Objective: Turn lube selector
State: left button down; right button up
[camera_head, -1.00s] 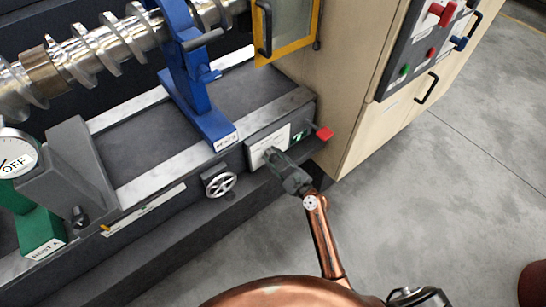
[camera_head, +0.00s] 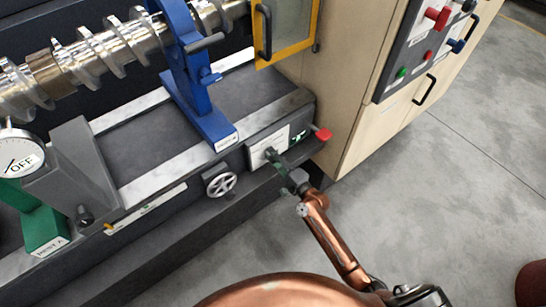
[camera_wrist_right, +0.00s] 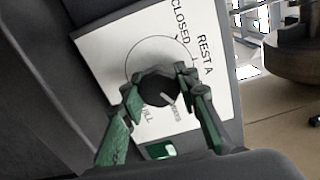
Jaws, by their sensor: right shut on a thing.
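The lube selector is a dark round knob (camera_wrist_right: 158,92) on a white label plate (camera_wrist_right: 92,62) in the right wrist view. I read CLOSED and REST A at the plate's upper right; two labels below the knob are partly covered. A pale mark on the knob points to the lower right. My right gripper (camera_wrist_right: 158,80) has its green and dark fingers shut around the knob, one on each side. In the head view the gripper (camera_head: 274,158) reaches the label plate (camera_head: 262,146) on the machine's front, hiding most of the knob. My left gripper is not in view.
A blue rest (camera_head: 205,110) stands above on the bed. A beige cabinet (camera_head: 350,110) stands at the right. The grey floor (camera_head: 450,200) is open.

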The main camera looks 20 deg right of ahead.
jog(key=shift+a+n, duration=0.1)
jog(key=shift+n, duration=0.9)
jog(key=shift+r+n+p, duration=0.1)
jog(key=shift+n+p, duration=0.4)
jog(key=shift+n, duration=0.4)
jog(key=n+p, duration=0.1)
jog(key=n, duration=0.2)
jog(key=shift+n, duration=0.3)
jog(key=n+p, duration=0.1)
jog(key=n, duration=0.2)
jog(key=shift+n+p, duration=0.35)
jog(key=shift+n, duration=0.05)
jog(key=n+p, duration=0.1)
jog(key=n, duration=0.4)
jog(key=shift+a+p, duration=0.1)
jog(key=shift+p, duration=0.2)
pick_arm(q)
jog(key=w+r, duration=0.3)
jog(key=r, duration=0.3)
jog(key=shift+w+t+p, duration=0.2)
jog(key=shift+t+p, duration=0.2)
pick_arm(e)
jog(key=shift+n, duration=2.4)
jog(key=shift+s, duration=0.1)
